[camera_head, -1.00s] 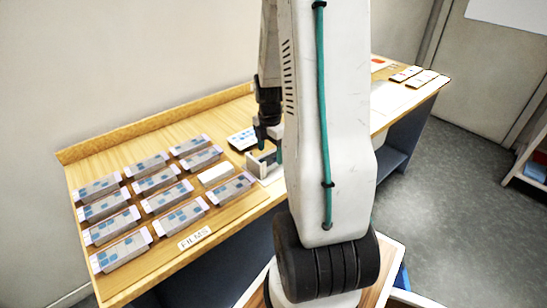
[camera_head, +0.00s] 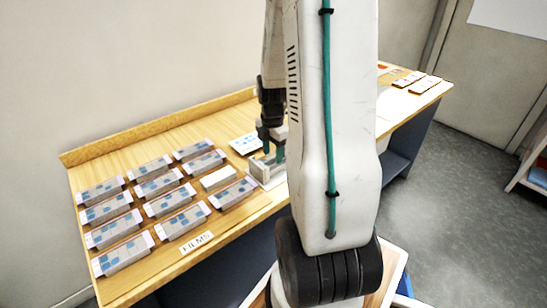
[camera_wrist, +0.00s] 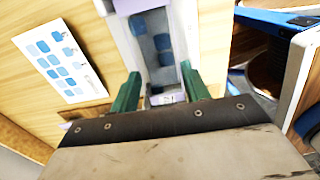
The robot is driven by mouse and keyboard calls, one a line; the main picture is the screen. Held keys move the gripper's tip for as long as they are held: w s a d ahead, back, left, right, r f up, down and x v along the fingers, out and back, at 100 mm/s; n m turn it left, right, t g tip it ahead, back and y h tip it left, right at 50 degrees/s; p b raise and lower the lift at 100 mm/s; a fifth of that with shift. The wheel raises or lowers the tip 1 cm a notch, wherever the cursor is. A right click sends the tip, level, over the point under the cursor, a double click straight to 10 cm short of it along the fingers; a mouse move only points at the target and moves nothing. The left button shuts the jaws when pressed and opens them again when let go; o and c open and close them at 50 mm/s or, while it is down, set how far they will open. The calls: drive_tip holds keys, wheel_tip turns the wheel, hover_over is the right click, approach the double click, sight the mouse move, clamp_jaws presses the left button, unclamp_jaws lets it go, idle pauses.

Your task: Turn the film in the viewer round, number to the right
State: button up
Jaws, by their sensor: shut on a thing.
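My gripper (camera_head: 272,152) is over the viewer (camera_head: 264,173) on the long wooden table. In the wrist view its green fingers (camera_wrist: 160,92) are shut on a film (camera_wrist: 158,48), a strip with blue-grey frames and pale lilac ends. The film's near end, between the fingers, carries a small printed label that looks like a number but is too small to read surely. The other end points away, towards the top of the wrist view. Pale walls of the viewer show beside the film. Whether the film rests in the viewer or is lifted, I cannot tell.
Rows of films (camera_head: 118,252) lie left on the table behind a FILMS label (camera_head: 196,242). A pale block (camera_head: 218,178) lies among them. A white card with blue squares (camera_head: 246,143) lies beside the viewer. Small red-edged cards (camera_head: 425,84) lie at the far right end.

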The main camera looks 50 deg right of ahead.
sight(274, 157)
wheel_tip(274, 157, up, 7)
drive_tip(key=shift+f, duration=0.2)
drive_tip(key=shift+s+d+r, duration=0.1)
drive_tip(key=shift+s, duration=0.05)
drive_tip(key=shift+r+m, duration=0.15)
drive_tip(key=shift+m, duration=0.45)
drive_tip(key=m, duration=0.3)
drive_tip(key=shift+s+d+f, duration=0.1)
drive_tip(key=shift+d+f, duration=0.1)
drive_tip(key=m, duration=0.7)
drive_tip(key=shift+s+d+f, duration=0.1)
drive_tip(key=shift+d+f, duration=0.2)
drive_tip(key=m, duration=0.4)
drive_tip(key=shift+d+f, duration=0.15)
drive_tip(key=shift+d, duration=0.05)
drive_tip(key=m, duration=0.5)
drive_tip(key=shift+d+f, duration=0.1)
drive_tip(key=shift+d, duration=0.05)
drive_tip(key=m, duration=0.4)
drive_tip(key=shift+d+f, duration=0.1)
drive_tip(key=shift+d, duration=0.05)
drive_tip(key=m, duration=0.4)
drive_tip(key=shift+m, duration=0.3)
drive_tip(key=m, duration=0.3)
drive_tip(key=shift+d+m, duration=0.15)
drive_tip(key=shift+m, duration=0.25)
drive_tip(key=m, duration=0.3)
drive_tip(key=shift+f, duration=0.1)
drive_tip(key=shift+m, duration=0.3)
drive_tip(key=shift+f, duration=3.55)
